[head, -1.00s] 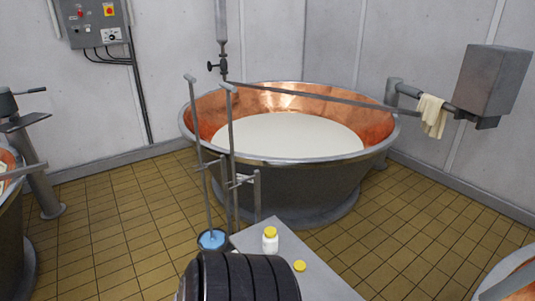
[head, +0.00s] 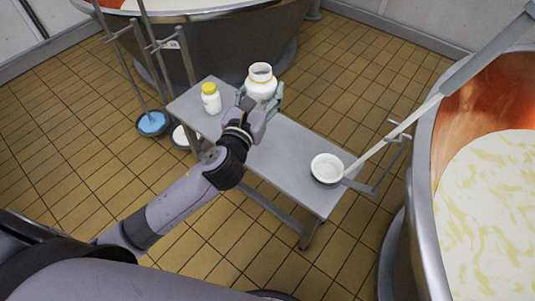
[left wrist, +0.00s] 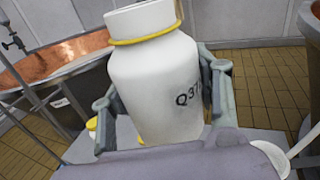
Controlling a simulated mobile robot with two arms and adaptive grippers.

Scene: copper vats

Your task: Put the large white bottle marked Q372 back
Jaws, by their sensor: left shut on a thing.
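My right gripper is not in view.
A smaller white bottle with a yellow cap (head: 210,98) stands at the table's left end. A white bowl-shaped scoop (head: 327,168) is at the right end. Copper vats stand behind (head: 215,45) and at right (head: 425,200). A blue-topped bucket (head: 152,123) is on the floor.

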